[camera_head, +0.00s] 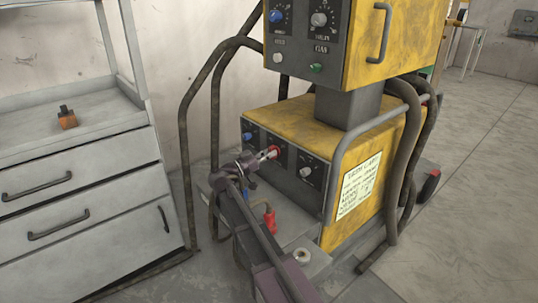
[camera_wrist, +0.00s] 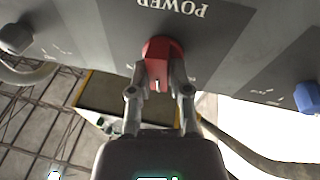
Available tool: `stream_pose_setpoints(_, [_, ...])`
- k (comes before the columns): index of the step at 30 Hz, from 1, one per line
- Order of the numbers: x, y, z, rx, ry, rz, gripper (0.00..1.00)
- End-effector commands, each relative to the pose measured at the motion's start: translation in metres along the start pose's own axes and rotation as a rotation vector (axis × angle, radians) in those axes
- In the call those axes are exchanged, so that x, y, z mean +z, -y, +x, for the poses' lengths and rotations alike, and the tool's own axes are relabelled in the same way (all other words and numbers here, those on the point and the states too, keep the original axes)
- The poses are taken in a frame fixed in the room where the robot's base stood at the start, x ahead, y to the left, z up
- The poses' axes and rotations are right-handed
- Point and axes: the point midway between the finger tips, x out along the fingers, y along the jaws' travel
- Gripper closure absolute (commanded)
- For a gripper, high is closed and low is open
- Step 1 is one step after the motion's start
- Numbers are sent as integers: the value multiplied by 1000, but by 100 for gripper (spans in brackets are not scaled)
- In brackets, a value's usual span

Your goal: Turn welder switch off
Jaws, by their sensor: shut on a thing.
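The welder (camera_head: 283,117) is a yellow and grey unit with a dark front panel that carries several knobs. The red power switch (camera_wrist: 161,48) is on the panel in the wrist view, below the upside-down word POWER. In the head view my gripper (camera_head: 266,155) reaches the panel from the front left.
A blue knob (camera_wrist: 307,97) and a grey knob (camera_wrist: 15,38) flank the switch. A grey drawer cabinet (camera_head: 75,185) with an orange item (camera_head: 67,119) stands at left. Dark hoses (camera_head: 408,150) hang at the welder's right. Open floor (camera_head: 470,200) lies at right.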

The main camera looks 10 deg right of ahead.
Motion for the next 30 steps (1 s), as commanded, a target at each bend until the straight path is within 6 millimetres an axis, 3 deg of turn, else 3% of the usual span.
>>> stream_pose_setpoints(8, [0,0,0,1,1,0,100])
stream_pose_setpoints(9, [0,0,0,1,1,0,72])
stream_pose_setpoints(12, [0,0,0,1,1,0,42])
stream_pose_setpoints(30, [0,0,0,6,6,26,41])
